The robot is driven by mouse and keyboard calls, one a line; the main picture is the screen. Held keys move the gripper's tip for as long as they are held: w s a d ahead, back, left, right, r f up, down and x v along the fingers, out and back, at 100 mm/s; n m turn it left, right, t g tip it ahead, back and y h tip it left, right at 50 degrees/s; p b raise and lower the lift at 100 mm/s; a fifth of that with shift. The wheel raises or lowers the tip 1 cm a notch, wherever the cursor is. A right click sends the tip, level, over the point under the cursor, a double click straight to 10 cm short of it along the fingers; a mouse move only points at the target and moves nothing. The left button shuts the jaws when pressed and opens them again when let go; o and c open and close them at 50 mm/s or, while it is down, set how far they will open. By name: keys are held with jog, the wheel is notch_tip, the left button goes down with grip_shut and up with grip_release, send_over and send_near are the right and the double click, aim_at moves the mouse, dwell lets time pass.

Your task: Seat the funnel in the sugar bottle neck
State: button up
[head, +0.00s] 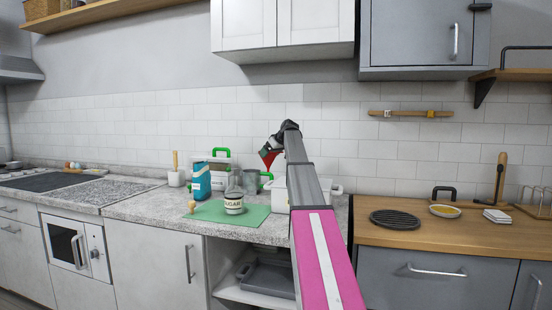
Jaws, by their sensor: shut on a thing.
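The sugar bottle (234,208), with a white label reading SUGAR and a greyish upper part, stands upright on a green mat (205,211) on the grey counter. My gripper (266,150) is above and to the right of the bottle. It is shut on a red thing that looks like the funnel (270,160). The funnel is up in the air, clear of the bottle. Its lower end and exact tilt are too small to tell, and my arm is close beside it on the right.
A blue package (202,181), a grey metal jug (250,182) and a green-handled white container (219,157) stand around the bottle. A small wooden item (192,207) lies on the mat's left. A white box (279,191) stands right, partly behind my arm.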

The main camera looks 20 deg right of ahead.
jog(key=s+a+r, duration=0.4)
jog(key=s+a, duration=0.4)
jog(key=a, duration=0.2)
jog(key=s+a+r, duration=0.5)
jog(key=s+a, duration=0.3)
jog(key=a, duration=0.2)
jog(key=shift+r, duration=0.15)
jog(key=shift+w+f, duration=0.1)
jog(key=shift+f, duration=2.85)
jog(key=shift+f, duration=2.1)
jog(key=o, duration=0.6)
